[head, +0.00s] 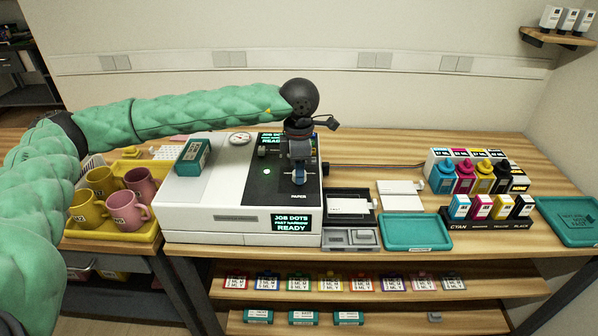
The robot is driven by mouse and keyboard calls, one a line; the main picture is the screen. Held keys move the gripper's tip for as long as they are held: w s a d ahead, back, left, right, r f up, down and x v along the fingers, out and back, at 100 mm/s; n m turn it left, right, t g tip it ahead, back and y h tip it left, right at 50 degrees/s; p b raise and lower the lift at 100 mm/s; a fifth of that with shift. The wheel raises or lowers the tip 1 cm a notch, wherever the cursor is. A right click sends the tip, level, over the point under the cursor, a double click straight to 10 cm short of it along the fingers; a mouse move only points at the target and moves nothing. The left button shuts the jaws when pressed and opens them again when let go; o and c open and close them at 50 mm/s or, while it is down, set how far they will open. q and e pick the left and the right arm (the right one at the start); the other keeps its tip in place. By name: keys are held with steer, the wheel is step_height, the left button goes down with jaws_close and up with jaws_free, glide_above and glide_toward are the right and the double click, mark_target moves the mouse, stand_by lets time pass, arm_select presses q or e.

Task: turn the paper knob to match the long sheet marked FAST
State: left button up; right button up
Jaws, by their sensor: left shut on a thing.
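My left gripper (299,172) points down over the right part of the white press (195,200). It is shut on the paper knob (299,181), just above the label PAPER on the black panel. The gripper hides most of the knob, so its setting cannot be read. A front display (291,222) shows JOB DOTS and READY, with a smaller line between them. White sheets (400,188) lie on the table right of the press. I cannot make out the word FAST on them. My right gripper is not in view.
A yellow tray (139,236) with yellow and pink mugs stands left of the press. A teal box (193,157) lies on top of it. Right are a dark sheet holder (350,222), a teal tray (417,246), ink bottles (461,207) and another teal tray (566,238).

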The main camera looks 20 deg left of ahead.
arm_select(q)
steer(key=shift+w+r, duration=0.1)
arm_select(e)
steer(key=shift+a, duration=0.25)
arm_select(q)
steer(key=o, duration=1)
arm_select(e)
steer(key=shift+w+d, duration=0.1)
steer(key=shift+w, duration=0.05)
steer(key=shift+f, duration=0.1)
arm_select(q)
step_height(320, 180, up, 7)
steer(key=shift+b, duration=0.95)
steer(key=shift+r, duration=0.4)
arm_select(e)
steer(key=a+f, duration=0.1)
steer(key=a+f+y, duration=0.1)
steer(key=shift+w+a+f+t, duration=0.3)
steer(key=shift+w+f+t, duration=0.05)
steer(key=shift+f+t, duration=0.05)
arm_select(q)
steer(key=shift+f, duration=0.15)
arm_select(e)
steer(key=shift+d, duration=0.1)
